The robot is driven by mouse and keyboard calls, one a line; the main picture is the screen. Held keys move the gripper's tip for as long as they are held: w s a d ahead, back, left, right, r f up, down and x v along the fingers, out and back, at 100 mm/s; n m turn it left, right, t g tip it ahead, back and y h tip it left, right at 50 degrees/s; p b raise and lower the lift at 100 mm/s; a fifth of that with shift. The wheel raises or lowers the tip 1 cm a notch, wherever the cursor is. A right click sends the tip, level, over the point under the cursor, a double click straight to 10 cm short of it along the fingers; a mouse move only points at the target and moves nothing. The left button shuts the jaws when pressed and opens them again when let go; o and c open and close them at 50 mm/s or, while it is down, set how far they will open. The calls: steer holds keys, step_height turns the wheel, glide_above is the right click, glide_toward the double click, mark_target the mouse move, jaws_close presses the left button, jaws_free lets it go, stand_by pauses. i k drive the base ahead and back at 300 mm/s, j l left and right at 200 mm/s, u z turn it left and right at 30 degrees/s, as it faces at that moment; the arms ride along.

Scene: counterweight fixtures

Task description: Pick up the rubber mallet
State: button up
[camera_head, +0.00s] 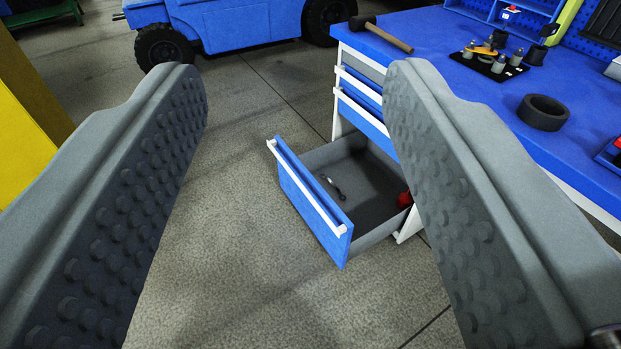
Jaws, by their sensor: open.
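The rubber mallet (388,35) lies on the blue workbench top (455,80) near its far left corner. It has a black head at the left and a wooden handle pointing right and toward me. My gripper (290,85) is open and empty, its two grey studded fingers wide apart on the left and right of the view. The mallet shows beyond the gripper, above the right finger's tip, and nothing touches it.
A lower drawer (308,205) stands open with a small dark tool and a red item inside. A black ring (543,112) and a black plate with several small parts (490,64) are on the bench. A blue vehicle (230,22) stands behind. The floor at centre is clear.

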mark_target(367, 21)
steer(key=i+l, duration=0.45)
steer(key=i+l+u, duration=0.15)
steer(key=i+l, duration=0.65)
steer(key=l, duration=0.25)
steer(key=i+l+u, duration=0.1)
steer(key=i+l, duration=0.35)
